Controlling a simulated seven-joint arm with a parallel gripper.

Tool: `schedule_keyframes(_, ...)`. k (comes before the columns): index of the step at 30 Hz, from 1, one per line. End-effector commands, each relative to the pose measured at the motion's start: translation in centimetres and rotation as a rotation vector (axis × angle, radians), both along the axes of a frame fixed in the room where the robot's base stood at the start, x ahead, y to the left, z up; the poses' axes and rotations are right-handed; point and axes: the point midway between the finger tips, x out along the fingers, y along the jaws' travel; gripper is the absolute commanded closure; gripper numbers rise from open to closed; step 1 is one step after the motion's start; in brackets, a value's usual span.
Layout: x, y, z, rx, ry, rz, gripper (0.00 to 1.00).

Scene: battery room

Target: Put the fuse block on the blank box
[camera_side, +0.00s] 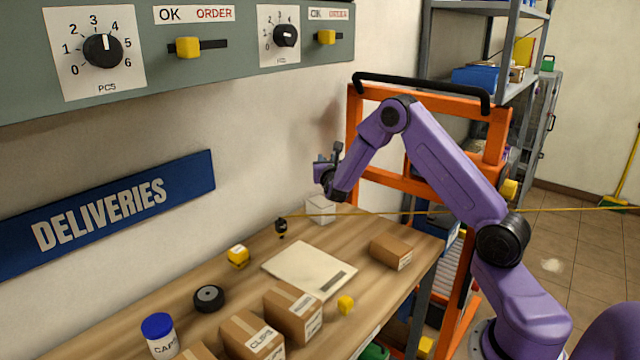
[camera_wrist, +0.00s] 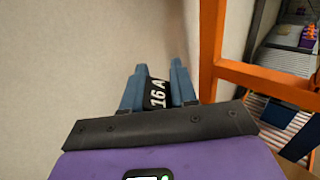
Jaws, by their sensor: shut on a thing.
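My gripper (camera_side: 328,160) is raised over the far end of the wooden bench, near the wall. In the wrist view its two blue fingers (camera_wrist: 158,88) are closed on a black fuse block (camera_wrist: 158,93) marked "16 A". The block is too small to make out clearly in the side view. A plain white box (camera_side: 320,209) stands on the bench below my gripper, apart from it, with no print visible.
A thin yellow line (camera_side: 400,212) stretches across from a small dark object (camera_side: 281,227). A pale flat panel (camera_side: 308,269), labelled cartons (camera_side: 292,313), a black roll (camera_side: 209,298) and a caps jar (camera_side: 159,336) occupy the bench. An orange frame (camera_side: 430,95) stands behind my arm.

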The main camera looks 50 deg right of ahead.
Motion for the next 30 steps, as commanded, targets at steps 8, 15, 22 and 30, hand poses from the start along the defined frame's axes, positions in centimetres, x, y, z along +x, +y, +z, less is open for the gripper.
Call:
schedule_keyframes(8, 2.9, -1.3, -4.1, 0.001, 0.002, -0.001, 1.0)
schedule_keyframes(15, 3.9, -1.7, -5.3, 0.001, -0.001, -0.001, 1.0)
schedule_keyframes(22, 4.3, -1.9, -7.9, 0.001, 0.002, -0.001, 1.0)
schedule_keyframes(30, 4.3, -1.9, -8.9, 0.001, -0.001, -0.001, 1.0)
